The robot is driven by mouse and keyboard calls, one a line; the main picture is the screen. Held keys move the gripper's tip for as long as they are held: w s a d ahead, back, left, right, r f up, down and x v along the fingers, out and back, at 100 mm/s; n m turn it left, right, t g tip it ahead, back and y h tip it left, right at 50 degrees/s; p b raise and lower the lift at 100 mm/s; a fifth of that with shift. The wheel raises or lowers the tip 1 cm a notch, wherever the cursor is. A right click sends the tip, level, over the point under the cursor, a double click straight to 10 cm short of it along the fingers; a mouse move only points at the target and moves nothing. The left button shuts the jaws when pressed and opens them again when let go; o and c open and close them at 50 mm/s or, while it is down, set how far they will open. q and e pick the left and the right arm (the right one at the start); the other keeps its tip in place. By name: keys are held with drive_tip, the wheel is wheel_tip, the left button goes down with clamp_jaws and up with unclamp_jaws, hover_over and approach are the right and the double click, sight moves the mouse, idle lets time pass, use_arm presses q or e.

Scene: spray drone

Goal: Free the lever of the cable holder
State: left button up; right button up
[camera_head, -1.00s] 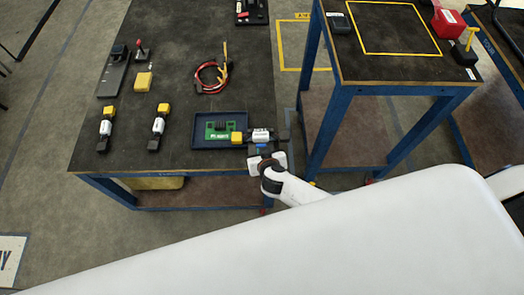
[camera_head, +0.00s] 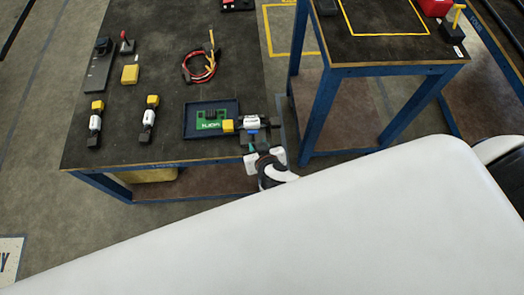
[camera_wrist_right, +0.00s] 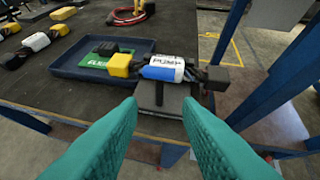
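The cable holder (camera_head: 211,45) is a thin yellow upright piece at the back middle of the left table. A red looped cable (camera_head: 202,68) lies around or against it; I cannot tell which part is the lever. My right gripper (camera_head: 250,147) is at the table's front right corner, well short of the holder. In the right wrist view its teal fingers (camera_wrist_right: 159,105) are apart, with nothing gripped between them. A white and blue part marked PUMP (camera_wrist_right: 168,69), with yellow and black ends, lies just beyond the fingertips, above a dark block. My left gripper is not in view.
A dark blue tray (camera_head: 190,133) with a green board (camera_head: 208,117) stands beside the pump part. Two similar yellow-tipped parts (camera_head: 148,117) (camera_head: 95,122) lie to the left. A taller table (camera_head: 375,56) with a yellow outline stands at right, beyond a floor gap.

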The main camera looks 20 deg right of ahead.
drive_tip(key=v, duration=0.5)
drive_tip(key=shift+s+r, duration=0.1)
drive_tip(key=shift+s, duration=0.1)
idle(0.3)
drive_tip(key=s+d+f+n+g, duration=0.2)
drive_tip(key=s+d+f, duration=0.15)
drive_tip(key=f, duration=0.65)
drive_tip(key=s+d+f+n+g, duration=0.1)
drive_tip(key=s+d+f+g, duration=0.3)
drive_tip(key=f, duration=0.6)
drive_tip(key=s+d+f+g, duration=0.1)
drive_tip(key=s+f, duration=0.5)
drive_tip(key=s, duration=0.5)
drive_tip(key=s+d+f+g+y, duration=0.1)
drive_tip(key=s+d+f+g, duration=0.1)
drive_tip(key=s+f, duration=0.5)
drive_tip(key=s, duration=0.4)
drive_tip(key=shift+f, duration=0.25)
